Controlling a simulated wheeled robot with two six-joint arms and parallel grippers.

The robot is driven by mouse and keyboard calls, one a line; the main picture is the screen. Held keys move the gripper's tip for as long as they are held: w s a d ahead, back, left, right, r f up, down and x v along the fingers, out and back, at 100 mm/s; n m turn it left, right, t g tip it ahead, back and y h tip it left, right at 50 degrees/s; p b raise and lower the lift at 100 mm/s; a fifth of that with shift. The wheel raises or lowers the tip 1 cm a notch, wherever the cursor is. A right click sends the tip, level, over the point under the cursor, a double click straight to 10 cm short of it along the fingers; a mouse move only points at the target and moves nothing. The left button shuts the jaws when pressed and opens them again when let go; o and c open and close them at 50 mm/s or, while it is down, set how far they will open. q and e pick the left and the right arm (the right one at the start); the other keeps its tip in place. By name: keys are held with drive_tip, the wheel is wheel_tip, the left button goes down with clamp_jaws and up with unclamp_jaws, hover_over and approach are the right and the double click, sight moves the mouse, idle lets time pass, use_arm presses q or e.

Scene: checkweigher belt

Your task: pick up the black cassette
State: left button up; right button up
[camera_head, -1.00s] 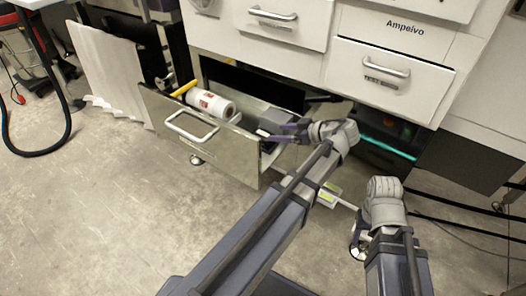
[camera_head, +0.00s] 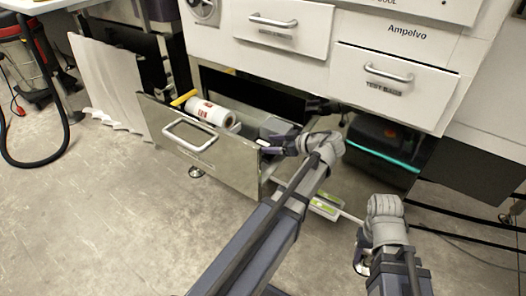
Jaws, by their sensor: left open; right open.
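An open metal drawer (camera_head: 200,152) stands out below the white cabinet. A dark grey block (camera_head: 276,126) lies in its right part; I cannot tell whether it is the black cassette. No other clearly black cassette shows. My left gripper (camera_head: 266,146) is open at the drawer's right front corner, just in front of the grey block and partly covering it. I cannot tell whether it touches the drawer. My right gripper (camera_head: 361,256) is low over the floor at the right, away from the drawer, and its fingers are hard to make out.
A white roll with red print (camera_head: 211,112) and a yellow-handled item (camera_head: 183,98) lie in the drawer's left part. Closed white drawers (camera_head: 388,82) overhang from above. A dark machine with a green light strip (camera_head: 384,152) is at the right.

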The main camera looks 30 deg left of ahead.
sight(265, 144)
use_arm(q)
drive_tip(key=b+x, duration=0.1)
drive_tip(key=x, duration=0.2)
drive_tip(key=shift+f, duration=0.25)
use_arm(e)
drive_tip(key=shift+f, duration=0.85)
use_arm(q)
clamp_jaws()
drive_tip(key=shift+r, duration=0.15)
use_arm(e)
drive_tip(key=shift+r, duration=0.1)
